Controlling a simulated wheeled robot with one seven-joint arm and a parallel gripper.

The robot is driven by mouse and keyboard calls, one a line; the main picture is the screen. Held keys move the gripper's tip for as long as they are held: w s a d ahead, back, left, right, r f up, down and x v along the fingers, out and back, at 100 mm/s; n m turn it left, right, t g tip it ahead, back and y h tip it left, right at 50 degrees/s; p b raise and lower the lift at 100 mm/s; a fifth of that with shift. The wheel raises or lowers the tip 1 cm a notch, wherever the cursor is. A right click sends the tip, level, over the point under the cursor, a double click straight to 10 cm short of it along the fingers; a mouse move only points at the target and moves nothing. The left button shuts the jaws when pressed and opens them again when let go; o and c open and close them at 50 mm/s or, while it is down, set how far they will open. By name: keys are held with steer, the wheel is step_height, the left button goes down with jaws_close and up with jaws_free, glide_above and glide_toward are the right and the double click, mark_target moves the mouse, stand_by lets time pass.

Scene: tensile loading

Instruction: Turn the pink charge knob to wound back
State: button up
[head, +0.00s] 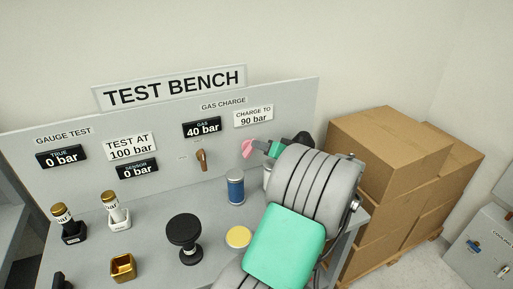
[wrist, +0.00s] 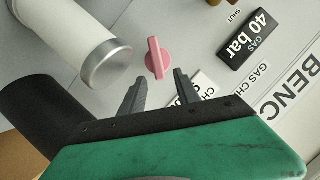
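The pink charge knob (head: 248,147) is on the grey panel, below the "CHARGE TO 90 bar" label, in the head view. In the wrist view the knob (wrist: 156,58) shows a raised bar grip on a round base. My gripper (wrist: 160,77) is open, with its two dark fingertips apart and just short of the knob; nothing is between them. In the head view my gripper (head: 264,147) is beside the knob, and my arm hides part of the panel's right end.
A blue cylinder (head: 235,187) stands on the bench below the knob. A brown handle (head: 202,159) is on the panel to the left. The gas display (head: 202,127) reads 40 bar. A white cylinder with a metal end (wrist: 105,62) is close to my gripper. Cardboard boxes (head: 387,147) are stacked at right.

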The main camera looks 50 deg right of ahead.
steer(key=shift+v, duration=1.75)
